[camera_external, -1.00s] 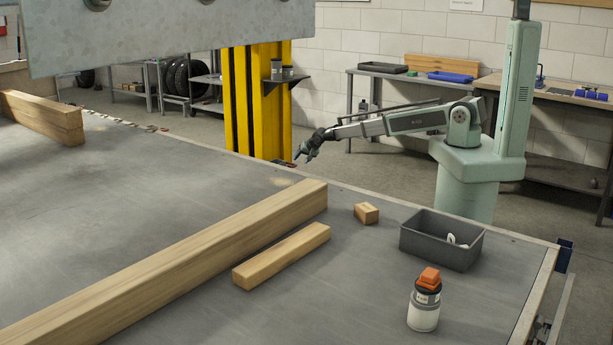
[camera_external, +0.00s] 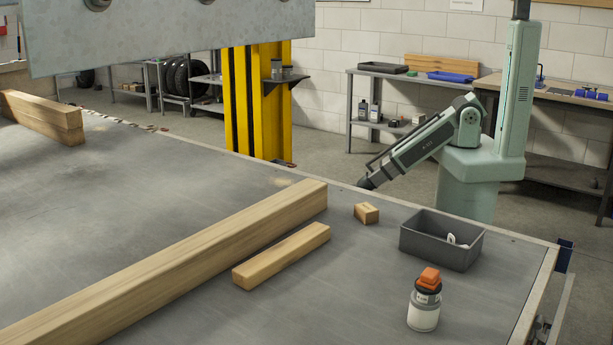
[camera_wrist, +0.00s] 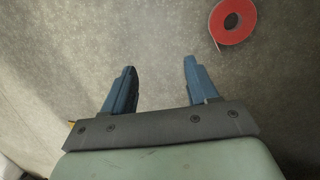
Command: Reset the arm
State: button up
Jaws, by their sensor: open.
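In the wrist view my gripper (camera_wrist: 159,66) is open, with its two blue fingers well apart and nothing between them. Behind the fingers is a bare grey, worn surface that looks like the floor. In the external view my arm slopes down and to the left from its green column. Its dark wrist end shows at the table's far edge, and the fingers are hidden there.
On the table (camera_external: 130,200) lie a long beam (camera_external: 180,255), a shorter beam (camera_external: 282,256), a small wood block (camera_external: 366,213), a grey bin (camera_external: 435,254) and an orange-topped can (camera_external: 424,312). A red roll (camera_wrist: 247,17) lies on the surface beyond my fingers.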

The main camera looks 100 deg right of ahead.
jog(key=s+a+n+g, duration=0.2)
jog(key=s+a, duration=0.4)
jog(key=s, duration=0.3)
jog(key=s+a+r+n+g, duration=0.1)
jog(key=s+a, duration=0.4)
jog(key=s, duration=0.5)
jog(key=n+g, duration=0.1)
jog(key=n, duration=0.1)
jog(key=shift+a+n+g, duration=0.4)
